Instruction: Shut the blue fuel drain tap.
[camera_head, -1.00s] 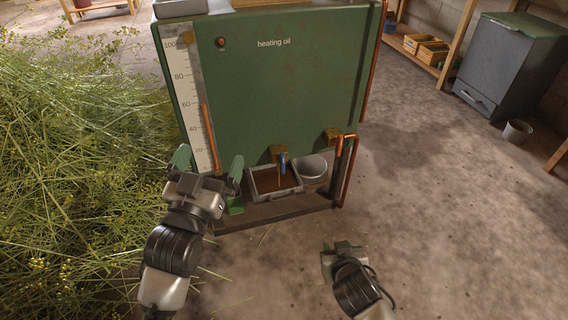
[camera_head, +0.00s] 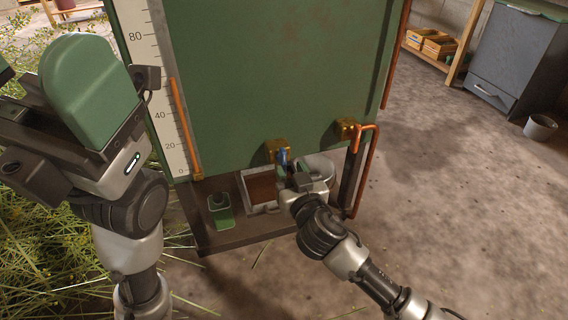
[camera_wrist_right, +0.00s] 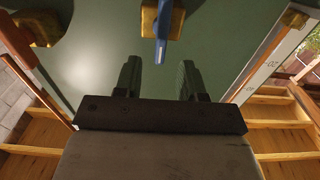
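The blue tap lever (camera_head: 283,156) is on a brass tap body (camera_head: 272,148) low on the green heating oil tank (camera_head: 270,80). My right gripper (camera_head: 293,173) is right at the lever in the head view and partly covers it. In the right wrist view, the blue lever (camera_wrist_right: 162,36) points down the picture from its brass body (camera_wrist_right: 152,20). The fingers of my right gripper (camera_wrist_right: 160,80) are apart, and the lever's end lies ahead between them, with no contact visible. My left gripper (camera_head: 48,80) is large at the left, its green-padded fingers apart and empty.
A tray of brown liquid (camera_head: 262,188) and a partly hidden pale bucket (camera_head: 320,165) stand below the taps. A second brass fitting (camera_head: 346,130) and copper pipes (camera_head: 366,170) are to the right. A green object (camera_head: 220,211) lies on the dark ledge.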

